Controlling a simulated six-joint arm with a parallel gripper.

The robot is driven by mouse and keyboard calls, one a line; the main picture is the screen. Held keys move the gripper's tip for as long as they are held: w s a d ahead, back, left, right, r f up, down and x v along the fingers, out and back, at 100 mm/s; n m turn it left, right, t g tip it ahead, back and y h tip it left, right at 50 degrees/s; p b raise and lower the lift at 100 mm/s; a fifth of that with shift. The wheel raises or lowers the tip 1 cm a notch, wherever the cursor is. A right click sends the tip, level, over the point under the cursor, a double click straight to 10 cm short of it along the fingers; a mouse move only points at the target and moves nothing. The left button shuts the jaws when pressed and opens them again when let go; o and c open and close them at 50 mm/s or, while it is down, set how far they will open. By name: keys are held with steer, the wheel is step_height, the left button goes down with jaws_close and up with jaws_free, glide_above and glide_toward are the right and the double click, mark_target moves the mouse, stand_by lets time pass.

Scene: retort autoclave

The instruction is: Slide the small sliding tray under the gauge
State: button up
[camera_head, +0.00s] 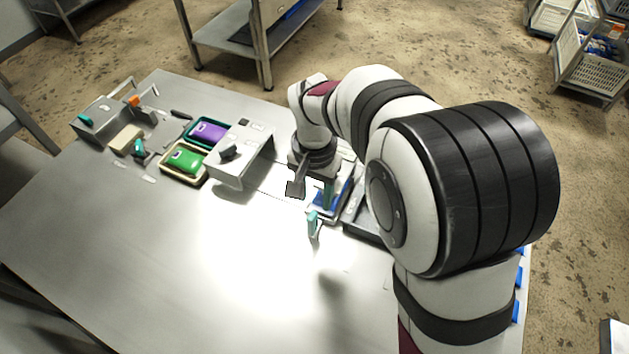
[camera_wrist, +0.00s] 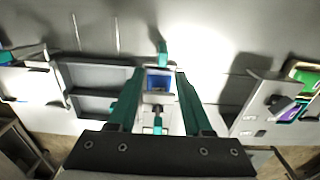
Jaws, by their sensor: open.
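The small sliding tray (camera_head: 343,205) lies on the table beneath my gripper, with something blue in it. It is partly hidden by my gripper in the head view. In the wrist view the tray (camera_wrist: 158,84) shows between my fingers, with an upright teal handle (camera_wrist: 163,52) beyond it. My gripper (camera_head: 314,194) is open above the tray; both teal fingers (camera_wrist: 158,98) show apart in the wrist view. I cannot tell whether they touch anything. The gauge (camera_head: 240,155), a grey raised housing with a dark knob, stands left of the tray; it is at the right in the wrist view.
Trays with a purple pouch (camera_head: 207,132) and a green pouch (camera_head: 185,160) lie left of the gauge. A grey box (camera_head: 97,118) stands at the far left. A dark compartmented holder (camera_wrist: 92,76) is beside the sliding tray. The front of the table (camera_head: 200,260) is clear.

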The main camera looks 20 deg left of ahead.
step_height(320, 180, up, 4)
steer(key=shift+r, duration=0.2)
steer(key=s+d+r+m+y, duration=0.1)
steer(key=s+d+r+m, duration=0.2)
steer(key=d, duration=0.6)
steer(key=s+d+r, duration=0.2)
steer(key=s+d, duration=0.3)
steer(key=d, duration=0.4)
steer(key=s+d+f+m, duration=0.1)
steer(key=s+d, duration=0.3)
steer(key=s, duration=0.5)
steer(key=shift+s+d+f+m+y, duration=0.3)
steer(key=shift+s+m+y, duration=0.1)
steer(key=shift+m, duration=0.4)
